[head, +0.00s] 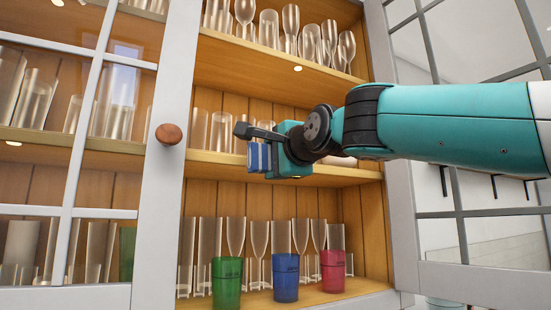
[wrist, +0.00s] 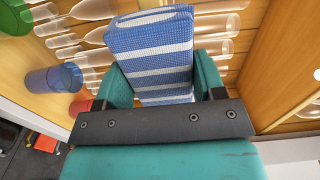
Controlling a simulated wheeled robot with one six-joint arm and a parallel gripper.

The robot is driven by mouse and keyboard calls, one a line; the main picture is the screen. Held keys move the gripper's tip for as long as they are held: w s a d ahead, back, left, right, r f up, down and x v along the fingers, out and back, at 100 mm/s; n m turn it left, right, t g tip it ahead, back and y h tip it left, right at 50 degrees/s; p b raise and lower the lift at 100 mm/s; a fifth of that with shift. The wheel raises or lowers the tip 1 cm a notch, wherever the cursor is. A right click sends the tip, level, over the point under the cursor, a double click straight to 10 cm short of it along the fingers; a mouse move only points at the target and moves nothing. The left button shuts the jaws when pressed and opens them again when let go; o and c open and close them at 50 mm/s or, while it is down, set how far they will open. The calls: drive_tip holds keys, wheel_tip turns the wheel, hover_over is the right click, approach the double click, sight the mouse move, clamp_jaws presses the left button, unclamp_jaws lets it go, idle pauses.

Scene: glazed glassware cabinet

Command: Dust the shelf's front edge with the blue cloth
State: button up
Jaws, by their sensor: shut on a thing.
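The blue cloth (head: 258,158), with white stripes, is a folded block in my gripper (head: 270,157). In the wrist view the cloth (wrist: 150,55) sits between the two teal fingers of my gripper (wrist: 160,78), which are shut on it. The middle shelf (head: 335,176) is a wooden board in the open cabinet, and its front edge runs across the picture behind my gripper. The cloth is at about the height of this edge, near its left part. I cannot tell whether it touches the edge. My gripper hides part of the edge.
Clear glasses (head: 221,130) stand on the middle shelf, and more stand above and below. Green (head: 227,283), blue (head: 286,278) and pink (head: 332,271) tumblers stand below at the front. A glazed door with a wooden knob (head: 169,134) is left; another open door (head: 425,215) is right.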

drive_tip(key=shift+p+x, duration=0.75)
drive_tip(key=shift+x, duration=0.55)
drive_tip(key=shift+w+d+b, duration=0.2)
drive_tip(key=shift+w+d, duration=0.15)
drive_tip(key=shift+d, duration=0.6)
drive_tip(key=shift+w+d+b, duration=0.15)
drive_tip(key=shift+w+d, duration=0.15)
drive_tip(key=shift+d, duration=0.6)
drive_tip(key=w+d, duration=0.3)
drive_tip(key=d, duration=0.4)
drive_tip(key=shift+p, duration=0.3)
drive_tip(key=shift+a, duration=0.1)
drive_tip(key=shift+s+a+b, duration=0.1)
drive_tip(key=shift+s+a, duration=0.6)
drive_tip(key=shift+a, duration=1.05)
drive_tip(key=shift+s+a+b, duration=0.15)
drive_tip(key=shift+s+a, duration=0.55)
drive_tip(key=shift+a, duration=1.1)
drive_tip(key=shift+s+a+b, duration=0.1)
drive_tip(key=shift+s+a, duration=0.6)
drive_tip(key=shift+a, duration=1.05)
